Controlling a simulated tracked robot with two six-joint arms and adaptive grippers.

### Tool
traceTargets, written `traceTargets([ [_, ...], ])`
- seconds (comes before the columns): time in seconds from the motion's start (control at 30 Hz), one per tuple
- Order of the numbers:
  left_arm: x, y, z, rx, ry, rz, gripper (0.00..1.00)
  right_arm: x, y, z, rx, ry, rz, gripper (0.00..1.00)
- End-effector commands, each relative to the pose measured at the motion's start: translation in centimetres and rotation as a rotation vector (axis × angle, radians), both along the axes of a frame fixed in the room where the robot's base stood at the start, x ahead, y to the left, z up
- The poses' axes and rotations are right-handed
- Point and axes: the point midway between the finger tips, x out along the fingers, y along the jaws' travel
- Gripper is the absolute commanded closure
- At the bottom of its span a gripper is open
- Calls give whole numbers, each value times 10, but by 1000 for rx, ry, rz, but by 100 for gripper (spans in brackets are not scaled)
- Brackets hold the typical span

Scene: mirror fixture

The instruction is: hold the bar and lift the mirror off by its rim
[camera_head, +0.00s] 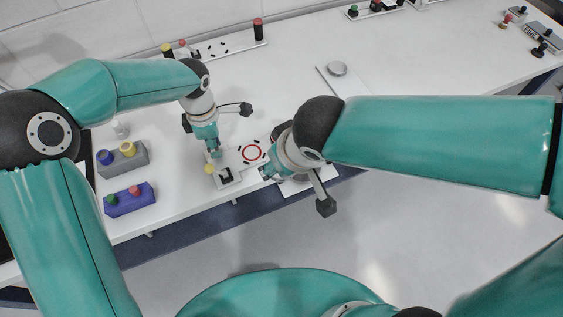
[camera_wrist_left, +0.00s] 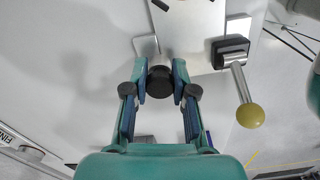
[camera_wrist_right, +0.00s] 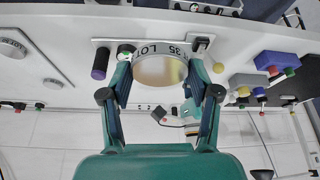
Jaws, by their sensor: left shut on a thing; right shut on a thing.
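My left gripper (camera_head: 214,152) points down at the fixture by the table's front edge. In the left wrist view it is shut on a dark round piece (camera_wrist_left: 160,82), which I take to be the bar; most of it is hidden. A pale plate (camera_wrist_left: 190,30) and a lever with a yellow ball (camera_wrist_left: 250,115) lie beside it. My right gripper (camera_head: 268,173) is at the right of the fixture. In the right wrist view it is shut on the round mirror (camera_wrist_right: 158,72) by its lettered rim. I cannot tell whether the mirror touches the fixture.
A grey block (camera_head: 124,159) and a purple block (camera_head: 130,199) with coloured knobs stand at the left. A small plate with a round metal piece (camera_head: 337,69) lies behind my right arm.

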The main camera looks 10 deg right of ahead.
Motion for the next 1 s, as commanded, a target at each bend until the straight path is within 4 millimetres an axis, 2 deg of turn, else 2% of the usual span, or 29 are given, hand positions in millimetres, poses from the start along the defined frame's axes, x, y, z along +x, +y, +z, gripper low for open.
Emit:
traceTargets([
  [0.27,0,0,0,0,0,0,100,0,0,0,0,0,0,77],
  [0.3,0,0,0,0,0,0,69,0,0,0,0,0,1,77],
  [0.43,0,0,0,0,0,0,48,0,0,0,0,0,1,77],
  [0.47,0,0,0,0,0,0,45,0,0,0,0,0,1,77],
  [0.8,0,0,2,0,-1,0,45,0,0,0,0,0,1,77],
  [1.0,1,0,22,-2,-4,1,45,0,0,0,0,0,1,77],
])
